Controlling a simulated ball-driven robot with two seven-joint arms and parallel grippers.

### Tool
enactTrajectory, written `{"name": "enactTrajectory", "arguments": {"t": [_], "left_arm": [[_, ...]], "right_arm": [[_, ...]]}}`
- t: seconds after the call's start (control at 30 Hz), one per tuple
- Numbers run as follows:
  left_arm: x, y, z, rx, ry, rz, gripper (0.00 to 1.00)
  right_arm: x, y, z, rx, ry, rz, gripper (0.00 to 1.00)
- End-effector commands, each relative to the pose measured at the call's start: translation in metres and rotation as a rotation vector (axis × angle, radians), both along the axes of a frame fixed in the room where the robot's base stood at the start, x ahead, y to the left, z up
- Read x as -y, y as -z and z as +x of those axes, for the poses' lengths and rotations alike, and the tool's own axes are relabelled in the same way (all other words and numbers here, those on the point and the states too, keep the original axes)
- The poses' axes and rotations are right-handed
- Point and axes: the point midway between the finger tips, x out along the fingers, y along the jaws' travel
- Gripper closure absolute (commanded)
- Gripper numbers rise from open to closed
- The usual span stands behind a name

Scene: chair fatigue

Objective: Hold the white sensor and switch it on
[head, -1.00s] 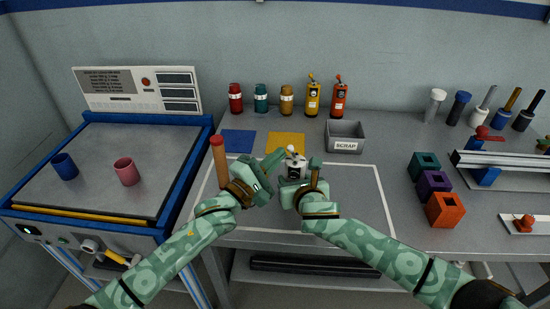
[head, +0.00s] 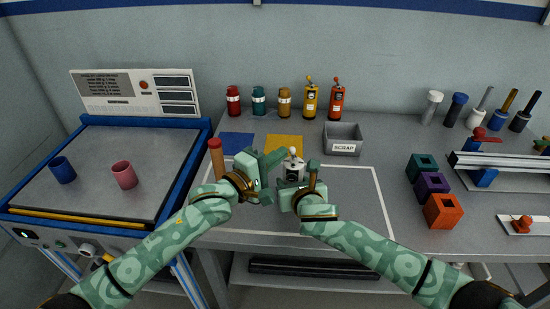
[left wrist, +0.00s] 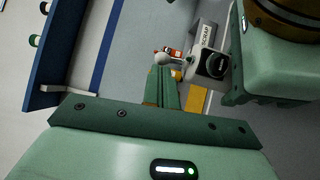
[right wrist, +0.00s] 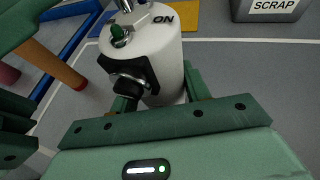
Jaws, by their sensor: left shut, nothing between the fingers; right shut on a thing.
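The white sensor (head: 293,172) is upright above the bench mat, with a pale ball-ended lever on top. My right gripper (head: 313,170) is shut on its body. In the right wrist view the sensor (right wrist: 155,60) shows the word ON, a small green lamp-like part and a black fitting; the lever's tip is out of frame. My left gripper (head: 279,158) is shut and empty, just left of the sensor's top. In the left wrist view its fingertips (left wrist: 165,72) are close to the pale ball; I cannot tell whether they touch.
An orange-brown post (head: 217,160) with a red top stands close left of my left gripper. The scrap bin (head: 343,139) is behind right. Blue (head: 237,143) and yellow (head: 285,143) squares lie behind. Coloured blocks (head: 432,185) stand right. The mat's right part is clear.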

Motion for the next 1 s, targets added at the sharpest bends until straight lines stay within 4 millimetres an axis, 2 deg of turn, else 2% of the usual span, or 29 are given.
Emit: {"name": "enactTrajectory", "arguments": {"t": [0.3,0.57,0.67,0.8,1.0], "left_arm": [[0.01,-0.009,-0.001,0.022,0.001,0.254,1.0],[0.007,-0.009,-0.001,0.021,0.0,0.25,1.0],[-0.003,-0.012,-0.002,0.021,-0.001,0.252,1.0],[-0.027,-0.023,-0.005,0.023,-0.002,0.256,1.0],[-0.054,-0.032,-0.042,0.018,0.001,0.253,1.0]], "right_arm": [[0.0,0.001,0.0,-0.001,-0.001,0.0,0.79],[0.0,0.001,0.0,-0.001,-0.001,0.0,0.79],[0.0,0.001,0.0,-0.001,-0.001,0.0,0.79],[0.0,0.001,0.0,-0.001,0.0,0.0,0.79],[0.0,0.001,0.0,-0.001,0.0,0.0,0.79]]}}
